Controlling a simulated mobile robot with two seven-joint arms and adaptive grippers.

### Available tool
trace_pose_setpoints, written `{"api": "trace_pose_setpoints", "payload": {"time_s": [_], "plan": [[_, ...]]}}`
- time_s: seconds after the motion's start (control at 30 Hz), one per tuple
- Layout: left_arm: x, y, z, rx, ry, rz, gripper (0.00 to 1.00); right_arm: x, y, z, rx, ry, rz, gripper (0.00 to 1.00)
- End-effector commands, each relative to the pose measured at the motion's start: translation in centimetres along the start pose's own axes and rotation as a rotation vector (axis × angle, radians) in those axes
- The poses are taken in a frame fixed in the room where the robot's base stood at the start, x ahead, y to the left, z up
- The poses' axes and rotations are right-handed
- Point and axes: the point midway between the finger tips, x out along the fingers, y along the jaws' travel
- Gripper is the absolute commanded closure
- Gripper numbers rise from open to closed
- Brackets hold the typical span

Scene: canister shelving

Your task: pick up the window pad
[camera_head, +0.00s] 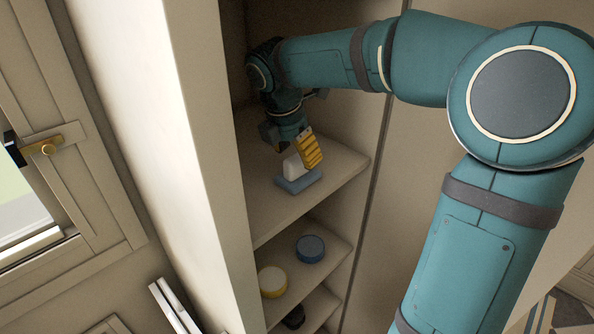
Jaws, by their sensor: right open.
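On the upper shelf (330,172) of the cabinet is a small cluster: a yellow ridged block (310,149), a white block (292,166) and a flat blue-grey piece (300,182) under them. I cannot tell for sure which of these is the window pad. My right gripper (287,143) reaches into the cabinet from the right and points down, just above and left of the yellow block. It is open; its fingertips are small and dark, and whether one touches the yellow block is unclear. My left gripper is not in view.
The cabinet's side wall (205,150) stands close left of my right gripper. Lower shelves hold a blue round canister (310,248), a yellow-and-white one (272,281) and a dark one (293,317). A window frame (75,150) is at the left. The upper shelf's front is bare.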

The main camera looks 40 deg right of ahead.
Motion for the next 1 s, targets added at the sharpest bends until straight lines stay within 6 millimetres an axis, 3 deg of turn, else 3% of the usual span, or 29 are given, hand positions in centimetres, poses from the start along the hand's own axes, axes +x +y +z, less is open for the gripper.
{"api": "trace_pose_setpoints", "payload": {"time_s": [0.23,0.57,0.7,0.77,1.0], "plan": [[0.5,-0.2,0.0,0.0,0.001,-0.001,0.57,3.5,-0.1,0.1,-0.001,0.0,-0.003,0.36],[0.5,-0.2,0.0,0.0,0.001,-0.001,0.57,4.0,-0.1,0.1,0.0,0.0,-0.001,0.34],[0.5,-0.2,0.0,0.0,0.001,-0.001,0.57,4.0,-0.1,0.1,0.0,0.0,-0.001,0.83],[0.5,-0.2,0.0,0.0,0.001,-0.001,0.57,4.0,-0.1,0.1,0.0,0.0,-0.001,1.0],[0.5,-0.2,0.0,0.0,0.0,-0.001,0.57,4.0,-0.1,0.1,0.0,0.0,-0.001,1.0]]}}
